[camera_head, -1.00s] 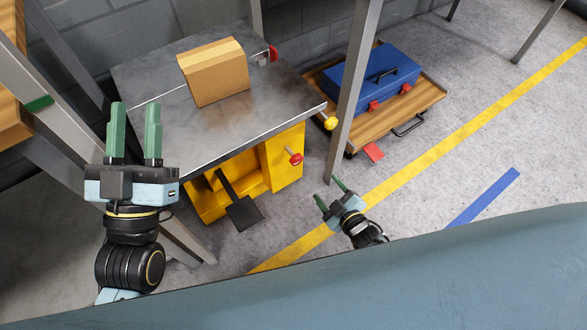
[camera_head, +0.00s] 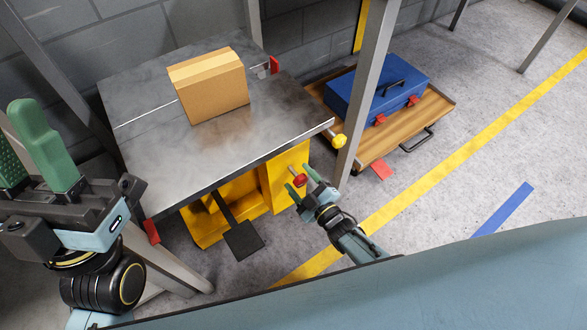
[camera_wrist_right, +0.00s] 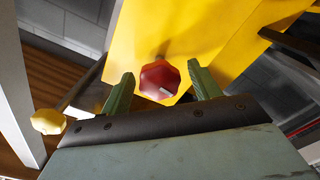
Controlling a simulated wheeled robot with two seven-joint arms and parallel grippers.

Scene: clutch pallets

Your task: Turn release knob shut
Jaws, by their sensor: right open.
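The red knob (camera_head: 299,180) sticks out on a stem from the yellow base (camera_head: 287,183) under the grey table. In the right wrist view the red knob (camera_wrist_right: 160,80) shows a faceted face with a small pale mark. My right gripper (camera_head: 302,182) is open, with its green fingers at either side of the knob. In the wrist view (camera_wrist_right: 160,76) gaps show between the fingers and the knob; I cannot tell how far the tips reach along it. My left gripper (camera_head: 25,140) is open and empty at the left, near the camera.
A cardboard box (camera_head: 215,92) stands on the grey tabletop (camera_head: 155,165). A yellow knob (camera_head: 340,141) juts from the table's right corner, close to a grey post (camera_head: 365,85). A black pedal (camera_head: 243,240) sits low in front. A blue toolbox (camera_head: 350,98) lies on a wooden cart (camera_head: 440,105).

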